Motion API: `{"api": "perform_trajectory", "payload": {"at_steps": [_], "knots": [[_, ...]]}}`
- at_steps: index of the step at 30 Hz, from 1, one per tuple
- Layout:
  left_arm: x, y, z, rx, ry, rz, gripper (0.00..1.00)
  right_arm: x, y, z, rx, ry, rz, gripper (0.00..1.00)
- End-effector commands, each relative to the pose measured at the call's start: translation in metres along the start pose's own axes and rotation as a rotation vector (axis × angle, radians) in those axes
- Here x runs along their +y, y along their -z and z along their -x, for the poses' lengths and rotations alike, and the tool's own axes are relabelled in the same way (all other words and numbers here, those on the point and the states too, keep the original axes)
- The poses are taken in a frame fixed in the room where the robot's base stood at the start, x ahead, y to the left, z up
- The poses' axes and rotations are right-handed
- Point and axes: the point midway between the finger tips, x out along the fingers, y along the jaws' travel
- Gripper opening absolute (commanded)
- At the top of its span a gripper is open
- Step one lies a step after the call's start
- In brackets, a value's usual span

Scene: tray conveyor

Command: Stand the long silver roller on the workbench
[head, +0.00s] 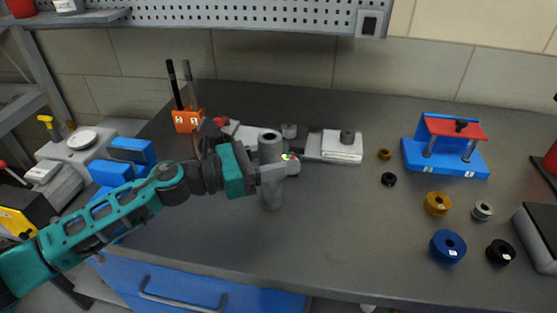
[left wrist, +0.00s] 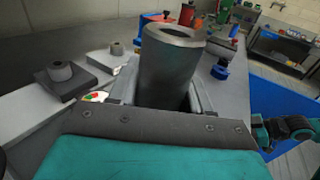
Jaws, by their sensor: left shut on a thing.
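The long silver roller (head: 270,150) is a grey hollow cylinder, upright over the front middle of the dark workbench (head: 335,235). My left gripper (head: 282,169) reaches in from the left and is shut around the roller's middle. In the left wrist view the roller (left wrist: 168,75) stands up between the fingers, its open top end facing the camera and leaning slightly. Its lower end is at or just above the bench top; I cannot tell if it touches. My right gripper is not in view.
A grey fixture (head: 342,150) lies behind the roller. An orange block (head: 187,121) with two dark rods stands at the back left. A blue and red stand (head: 445,160) and several small rings, including a blue one (head: 447,246), are on the right. The bench around the roller's front is clear.

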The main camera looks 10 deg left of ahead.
Motion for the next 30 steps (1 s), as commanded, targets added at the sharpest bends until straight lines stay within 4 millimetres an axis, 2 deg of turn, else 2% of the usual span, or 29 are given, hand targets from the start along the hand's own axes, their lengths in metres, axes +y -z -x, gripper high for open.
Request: {"api": "perform_trajectory", "payload": {"at_steps": [10,11,18,29,30], "knots": [[0.0002,0.0028,-0.0002,-0.003,0.0,-0.001,0.05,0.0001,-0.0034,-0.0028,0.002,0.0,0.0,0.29],[0.0002,0.0028,-0.0001,0.0,0.0,0.0,0.5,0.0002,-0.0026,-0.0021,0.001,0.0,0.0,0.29],[0.0001,0.0022,-0.0001,0.0,0.0,0.0,0.73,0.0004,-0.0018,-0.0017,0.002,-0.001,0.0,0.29],[0.0002,-0.0042,0.0,0.0,0.0,-0.001,0.74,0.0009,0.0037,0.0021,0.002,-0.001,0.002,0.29],[0.0005,0.0015,0.0063,0.002,-0.002,0.001,0.74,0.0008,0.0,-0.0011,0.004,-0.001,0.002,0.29]]}}
